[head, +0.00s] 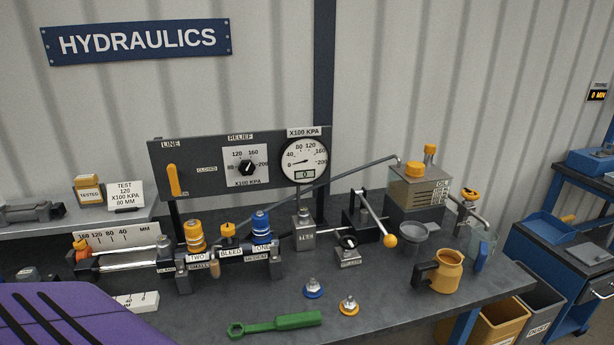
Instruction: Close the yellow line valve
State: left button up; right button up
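The yellow line valve handle (172,180) is on the dark panel (275,190), under the LINE label at the panel's left. The handle hangs nearly straight down. Its lower end is beside a partly hidden label that seems to read OPEN. The CLOSED label (207,169) is to the right of the handle's upper end, and the handle does not point at it. Nothing touches the handle. Neither of my grippers is in view.
Below the panel is a manifold with yellow and blue couplers (262,228). A pump lever with a yellow knob (390,241) stands right of it. A green wrench (275,324) and an orange mug (447,271) are on the bench (380,320). Space before the handle is clear.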

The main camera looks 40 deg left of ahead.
aim_at(174, 174)
jog(key=u, duration=2)
